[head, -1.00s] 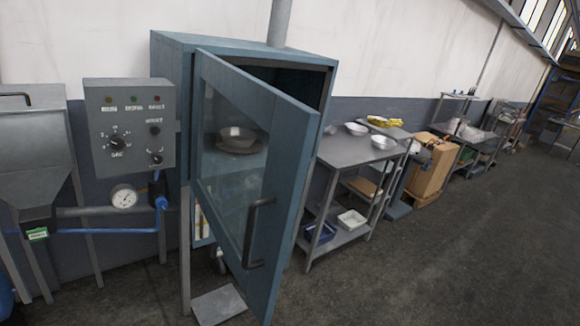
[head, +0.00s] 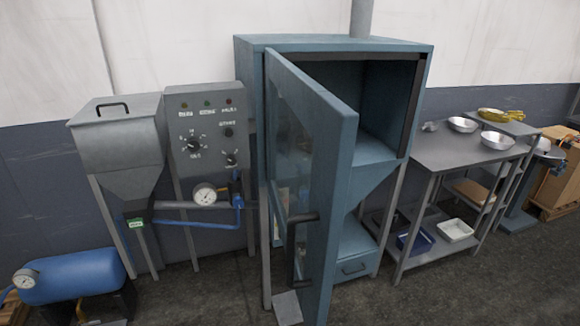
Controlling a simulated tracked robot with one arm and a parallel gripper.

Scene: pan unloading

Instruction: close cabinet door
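The blue cabinet (head: 340,42) stands against the wall in the middle of the head view. Its door (head: 335,195) is hinged on the left and stands wide open, swung out toward me. The door has a glass panel and a dark bar handle (head: 291,248) low near its free edge. The upper opening at the right shows a blue inner wall; part of the inside is hidden behind the door. My gripper is not in view.
A grey control box (head: 207,131) and a hopper (head: 118,135) stand left of the cabinet, with a blue tank (head: 75,275) below. A grey metal table (head: 440,150) with metal bowls (head: 497,140) is at the right. The floor at lower right is clear.

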